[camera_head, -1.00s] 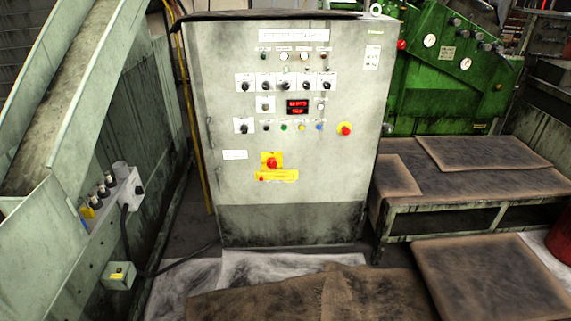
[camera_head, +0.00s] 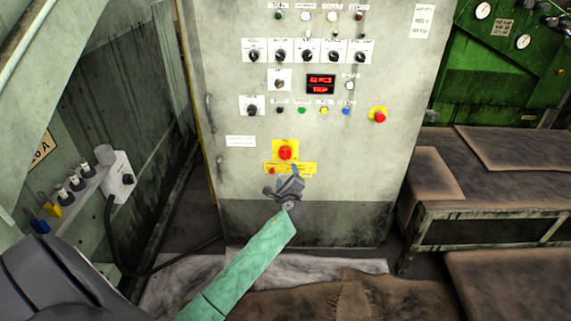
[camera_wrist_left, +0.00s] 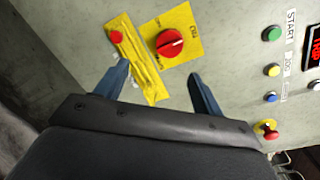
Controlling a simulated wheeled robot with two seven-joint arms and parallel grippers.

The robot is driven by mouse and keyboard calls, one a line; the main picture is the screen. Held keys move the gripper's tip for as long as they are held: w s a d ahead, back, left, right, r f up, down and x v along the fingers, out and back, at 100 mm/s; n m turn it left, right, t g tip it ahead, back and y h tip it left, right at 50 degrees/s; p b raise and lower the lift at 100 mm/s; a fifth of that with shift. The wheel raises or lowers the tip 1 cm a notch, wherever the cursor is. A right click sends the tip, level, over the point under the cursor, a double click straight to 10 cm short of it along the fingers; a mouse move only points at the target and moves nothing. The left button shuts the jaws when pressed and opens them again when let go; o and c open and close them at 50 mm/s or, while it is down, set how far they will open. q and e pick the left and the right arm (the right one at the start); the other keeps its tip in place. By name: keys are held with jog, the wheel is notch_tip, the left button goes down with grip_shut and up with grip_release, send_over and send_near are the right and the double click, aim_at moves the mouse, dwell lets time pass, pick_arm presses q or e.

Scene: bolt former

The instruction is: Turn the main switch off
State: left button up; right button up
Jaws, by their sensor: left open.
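The main switch (camera_head: 285,151) is a red rotary knob on a yellow plate, low on the front of the grey cabinet. My left gripper (camera_head: 284,182) is just below the switch in the head view, over the lower yellow label. The knob is not between the fingertips. My right gripper is not in view.
The grey cabinet (camera_head: 340,190) carries several knobs and buttons above the switch, a red display (camera_head: 321,84) and a red emergency button (camera_head: 378,115). A bench (camera_head: 500,206) stands to the right. A green panel with a socket box (camera_head: 118,178) is at left.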

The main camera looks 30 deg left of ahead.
aim_at(285, 156)
pick_arm(q)
jog(key=shift+m+t, duration=0.4)
jog(key=shift+m, duration=0.3)
jog(key=shift+r+x, duration=0.2)
jog(key=shift+x, duration=1.5)
jog(key=shift+r+x, duration=0.25)
jog(key=shift+x, duration=1.45)
jog(key=shift+r+x, duration=0.2)
jog(key=shift+x, duration=1.5)
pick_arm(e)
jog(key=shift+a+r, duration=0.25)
pick_arm(q)
jog(key=c, duration=1)
